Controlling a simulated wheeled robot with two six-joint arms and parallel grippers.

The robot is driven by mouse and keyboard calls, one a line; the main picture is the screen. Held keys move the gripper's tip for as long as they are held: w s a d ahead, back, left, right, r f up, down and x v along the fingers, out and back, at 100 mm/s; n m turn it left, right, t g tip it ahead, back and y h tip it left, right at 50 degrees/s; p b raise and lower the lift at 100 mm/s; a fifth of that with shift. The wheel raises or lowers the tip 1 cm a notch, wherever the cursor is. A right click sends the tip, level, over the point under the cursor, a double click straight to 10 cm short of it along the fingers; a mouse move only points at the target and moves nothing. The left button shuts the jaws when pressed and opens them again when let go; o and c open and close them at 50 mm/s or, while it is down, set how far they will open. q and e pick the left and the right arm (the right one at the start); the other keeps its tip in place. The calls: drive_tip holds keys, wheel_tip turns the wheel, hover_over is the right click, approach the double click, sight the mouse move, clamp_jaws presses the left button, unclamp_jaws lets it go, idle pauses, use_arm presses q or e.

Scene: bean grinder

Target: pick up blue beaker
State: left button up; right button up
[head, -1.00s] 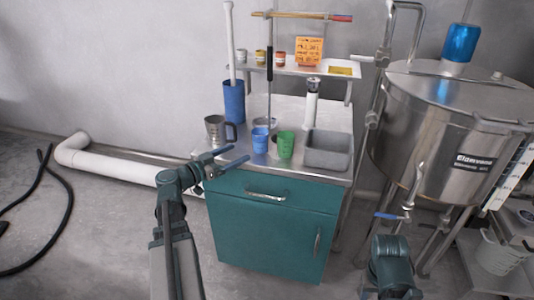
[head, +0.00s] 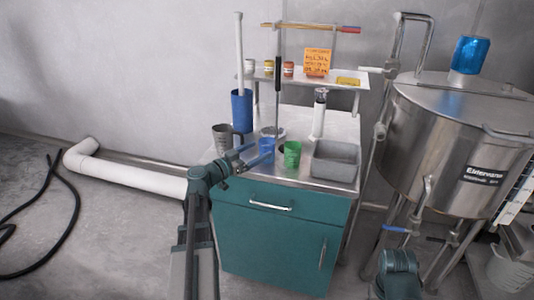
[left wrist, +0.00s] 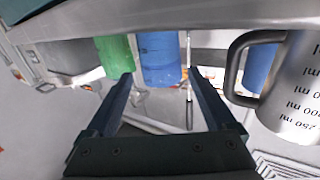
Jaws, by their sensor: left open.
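The blue beaker (head: 267,139) stands upright on the steel top of the teal cabinet, near its front edge. A green beaker (head: 292,154) stands just to its right. My left gripper (head: 262,154) is open and empty, reaching over the cabinet's front edge to the beaker and overlapping its lower part. In the left wrist view the blue beaker (left wrist: 158,56) shows just beyond and between the open fingertips (left wrist: 161,74). The green beaker (left wrist: 115,56) is behind the left finger's tip. I cannot tell whether the fingers touch either beaker.
A metal measuring cup (head: 223,139) stands left of the blue beaker, with a tall blue container (head: 242,110) behind. A grey bin (head: 334,162) is at the right of the top. A shelf (head: 345,78) spans the back. A large steel tank (head: 450,135) stands right.

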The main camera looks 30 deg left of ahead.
use_arm(q)
drive_tip(key=x, duration=0.5)
drive_tip(key=shift+w+a+r, duration=0.1)
drive_tip(key=shift+w+r, duration=0.05)
drive_tip(key=shift+r, duration=0.05)
drive_tip(key=c, duration=1.2)
